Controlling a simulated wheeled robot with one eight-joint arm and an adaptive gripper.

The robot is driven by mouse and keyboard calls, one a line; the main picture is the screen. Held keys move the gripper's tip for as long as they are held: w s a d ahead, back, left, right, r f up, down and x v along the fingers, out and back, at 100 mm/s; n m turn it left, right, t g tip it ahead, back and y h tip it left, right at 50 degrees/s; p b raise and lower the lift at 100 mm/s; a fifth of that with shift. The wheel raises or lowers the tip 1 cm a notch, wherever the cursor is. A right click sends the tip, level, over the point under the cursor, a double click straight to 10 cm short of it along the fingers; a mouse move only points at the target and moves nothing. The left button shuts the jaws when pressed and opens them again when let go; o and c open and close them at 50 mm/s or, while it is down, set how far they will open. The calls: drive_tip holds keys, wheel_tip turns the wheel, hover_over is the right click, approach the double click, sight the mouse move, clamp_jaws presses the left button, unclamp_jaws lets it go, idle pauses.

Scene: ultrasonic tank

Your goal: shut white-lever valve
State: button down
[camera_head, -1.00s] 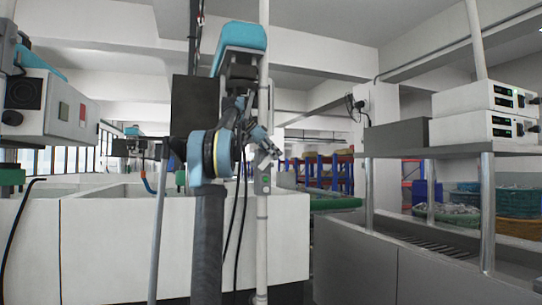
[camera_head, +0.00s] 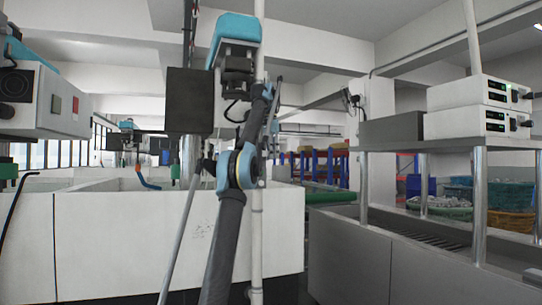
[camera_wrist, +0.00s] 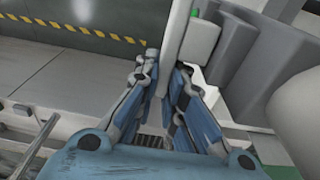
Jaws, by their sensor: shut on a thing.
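In the wrist view, the two blue fingers of my gripper (camera_wrist: 166,72) stand on either side of a white bar (camera_wrist: 177,35), shut on it near its lower visible end. I cannot tell whether this bar is the valve's white lever or a pole. A pale box (camera_wrist: 199,42) with a green light sits just right of the bar. In the head view, my arm rises in front of a white upright pole (camera_head: 257,230). My fingers cannot be made out clearly there, and no valve body can be picked out.
White tanks (camera_head: 120,240) stand at the left, with a control box (camera_head: 50,100) above them. A grey tank (camera_head: 350,255) and a shelf (camera_head: 430,146) with white devices (camera_head: 465,122) stand at the right. Yellow-black tape (camera_wrist: 80,36) edges a dark panel in the wrist view.

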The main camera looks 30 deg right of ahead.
drive_tip(key=shift+f+y, duration=0.3)
drive_tip(key=shift+y, duration=0.3)
idle(0.3)
drive_tip(key=c, duration=2)
unclamp_jaws()
drive_tip(key=shift+w+d, duration=0.1)
drive_tip(key=shift+o, duration=0.2)
